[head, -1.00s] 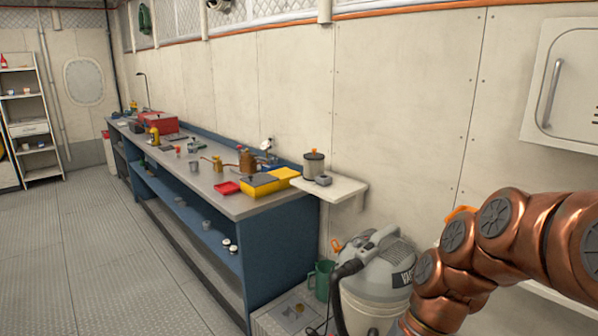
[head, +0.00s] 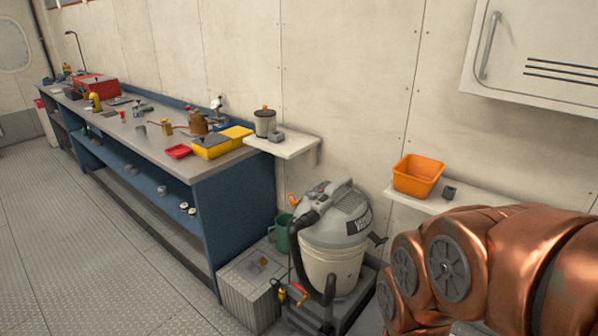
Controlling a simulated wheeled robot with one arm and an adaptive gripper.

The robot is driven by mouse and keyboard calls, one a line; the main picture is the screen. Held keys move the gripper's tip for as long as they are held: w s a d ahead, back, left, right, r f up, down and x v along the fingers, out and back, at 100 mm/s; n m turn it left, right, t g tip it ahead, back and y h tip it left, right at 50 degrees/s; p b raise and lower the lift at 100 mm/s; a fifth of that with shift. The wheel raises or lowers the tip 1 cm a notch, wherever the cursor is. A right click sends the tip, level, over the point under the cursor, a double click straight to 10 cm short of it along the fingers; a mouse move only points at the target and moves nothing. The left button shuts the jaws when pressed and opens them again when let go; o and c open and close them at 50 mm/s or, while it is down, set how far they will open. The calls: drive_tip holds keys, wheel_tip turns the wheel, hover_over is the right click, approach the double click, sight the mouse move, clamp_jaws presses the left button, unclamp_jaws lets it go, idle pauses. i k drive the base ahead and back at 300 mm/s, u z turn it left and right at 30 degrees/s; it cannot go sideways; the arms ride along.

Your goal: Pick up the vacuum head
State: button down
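I see no separate floor nozzle that I can make out. My copper arm covers the lower right, in front of the wall and right of the vacuum. My gripper is outside the picture.
A blue workbench (head: 238,205) with tools runs along the wall at left. A grey box (head: 250,288) stands beside the vacuum. A small shelf (head: 292,148) holds a canister, and another holds an orange bin (head: 417,175). A wall cabinet (head: 540,50) is at upper right. Open floor lies at left.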

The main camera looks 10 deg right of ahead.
sight(345, 221)
drive_tip(key=u, duration=0.55)
drive_tip(key=k, duration=0.65)
drive_tip(key=u, duration=0.85)
drive_tip(key=i, duration=2.85)
drive_tip(key=z, duration=1.55)
drive_tip(key=i, duration=1.05)
drive_tip(key=z, duration=0.85)
